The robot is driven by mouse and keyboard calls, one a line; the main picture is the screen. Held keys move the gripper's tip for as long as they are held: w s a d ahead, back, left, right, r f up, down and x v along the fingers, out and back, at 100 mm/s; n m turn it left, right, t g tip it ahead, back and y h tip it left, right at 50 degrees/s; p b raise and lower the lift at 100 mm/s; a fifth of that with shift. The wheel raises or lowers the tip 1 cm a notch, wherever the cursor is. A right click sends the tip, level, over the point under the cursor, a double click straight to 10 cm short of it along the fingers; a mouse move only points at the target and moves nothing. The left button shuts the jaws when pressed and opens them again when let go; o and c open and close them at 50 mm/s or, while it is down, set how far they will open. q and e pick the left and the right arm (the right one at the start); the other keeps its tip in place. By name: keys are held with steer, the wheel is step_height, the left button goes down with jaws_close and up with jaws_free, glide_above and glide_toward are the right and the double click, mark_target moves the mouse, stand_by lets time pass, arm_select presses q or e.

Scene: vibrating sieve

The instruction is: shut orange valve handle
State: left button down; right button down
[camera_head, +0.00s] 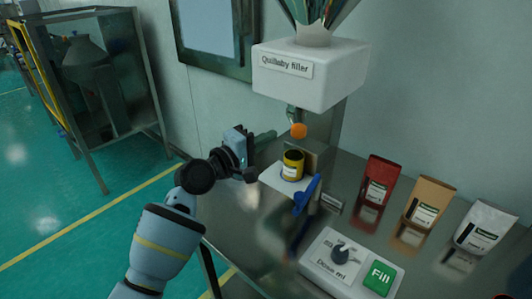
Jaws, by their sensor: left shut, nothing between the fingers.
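The orange valve handle (298,130) shows as a small round orange end just under the spout of the white filler box (310,80), which is labelled filler. I cannot tell from this angle how far the handle is turned. My left gripper (258,141) is shut and empty, to the left of the orange handle and at about its height in the picture, with a visible gap between them. My left arm comes in from the lower left. The far side of the spout is hidden. My right gripper is not in view.
A yellow and black can (292,165) stands under the spout, with a blue-handled tool (307,194) in front. Red (377,180), tan (428,201) and white (484,228) pouches stand right on the metal table (262,222). A control panel with a dial and green Fill button (380,278) is in front.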

arm_select(q)
steer(key=s, duration=0.6)
steer(key=shift+d+f+p, duration=0.15)
steer(key=shift+d+p, duration=0.1)
steer(key=shift+p, duration=0.2)
steer(key=s+a+f+m+y, duration=0.15)
steer(key=s+a+f, duration=0.25)
steer(key=f, duration=0.4)
steer(key=s+a+f+y, duration=0.3)
steer(key=s+f, duration=0.1)
steer(key=f, duration=0.5)
steer(key=s+a+f+y, duration=0.2)
steer(key=s+a+f, duration=0.15)
steer(key=f, duration=0.45)
steer(key=s+a+f+m+g+y, duration=0.1)
steer(key=s+a+f, duration=0.3)
steer(key=s, duration=0.5)
steer(key=s+a+f+m+g+y, duration=0.1)
steer(key=s+a+f+m, duration=0.3)
steer(key=s, duration=0.5)
steer(key=s+a+f+m+g+y, duration=0.1)
steer(key=s+a+f+m+y, duration=0.2)
steer(key=s+f, duration=0.4)
steer(key=shift+s+a, duration=0.45)
steer(key=shift+s, duration=0.45)
steer(key=shift+y, duration=0.25)
